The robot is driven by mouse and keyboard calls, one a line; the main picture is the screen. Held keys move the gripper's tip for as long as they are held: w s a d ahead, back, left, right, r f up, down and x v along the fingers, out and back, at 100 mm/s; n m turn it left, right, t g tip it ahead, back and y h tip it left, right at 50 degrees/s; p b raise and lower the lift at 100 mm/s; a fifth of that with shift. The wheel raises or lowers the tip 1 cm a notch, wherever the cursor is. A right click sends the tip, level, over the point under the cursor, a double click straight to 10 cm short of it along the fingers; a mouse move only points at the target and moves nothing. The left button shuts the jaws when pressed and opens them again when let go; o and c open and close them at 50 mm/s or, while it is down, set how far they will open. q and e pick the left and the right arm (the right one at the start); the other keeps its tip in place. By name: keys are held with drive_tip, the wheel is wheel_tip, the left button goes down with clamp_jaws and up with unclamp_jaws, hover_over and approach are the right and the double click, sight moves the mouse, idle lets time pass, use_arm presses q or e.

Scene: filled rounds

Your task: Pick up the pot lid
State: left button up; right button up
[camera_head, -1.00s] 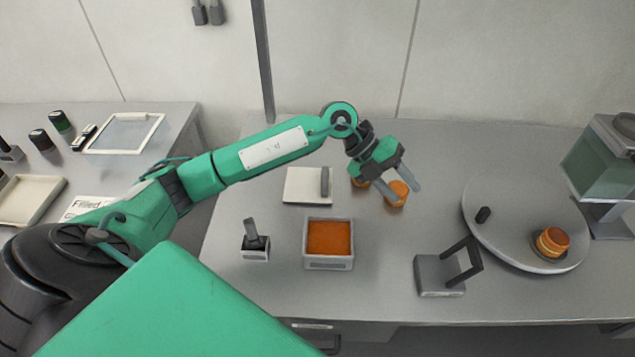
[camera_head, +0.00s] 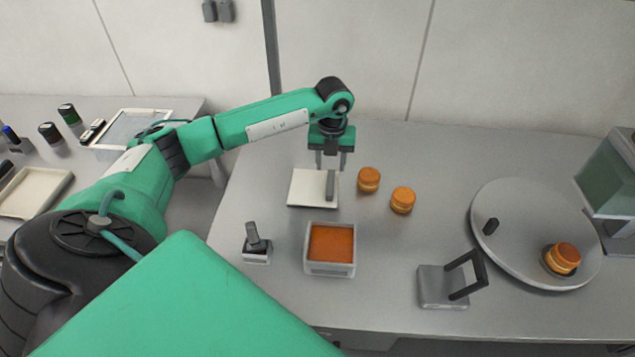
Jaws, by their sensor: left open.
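The pot lid (camera_head: 305,190) is a flat white square with a dark upright handle near its right edge. It lies on the grey table behind the square pot (camera_head: 331,268), which is open and holds an orange-brown filling. My left gripper (camera_head: 331,164) is open and points down, its two fingers at the back of the lid, close to the handle. I cannot tell whether the fingers touch the handle. My right gripper is not in view.
Two orange filled rounds (camera_head: 368,180) (camera_head: 402,200) stand right of the lid. A small dark-handled tool on a block (camera_head: 256,250) is left of the pot. A grey block with a frame handle (camera_head: 442,288) and a round plate (camera_head: 520,225) with another round are at the right.

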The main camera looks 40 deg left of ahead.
sight(330, 182)
use_arm(q)
drive_tip(key=shift+f, duration=0.3)
drive_tip(key=shift+s+d+f+p, duration=0.1)
drive_tip(key=shift+d+f+p, duration=0.05)
drive_tip(key=shift+f+p, duration=0.4)
drive_tip(key=f+p, duration=0.1)
drive_tip(key=f, duration=0.2)
drive_tip(key=shift+s+d+f+p, duration=0.15)
drive_tip(key=shift+s+p, duration=0.05)
drive_tip(key=shift+p, duration=0.15)
drive_tip(key=shift+f, duration=0.5)
clamp_jaws()
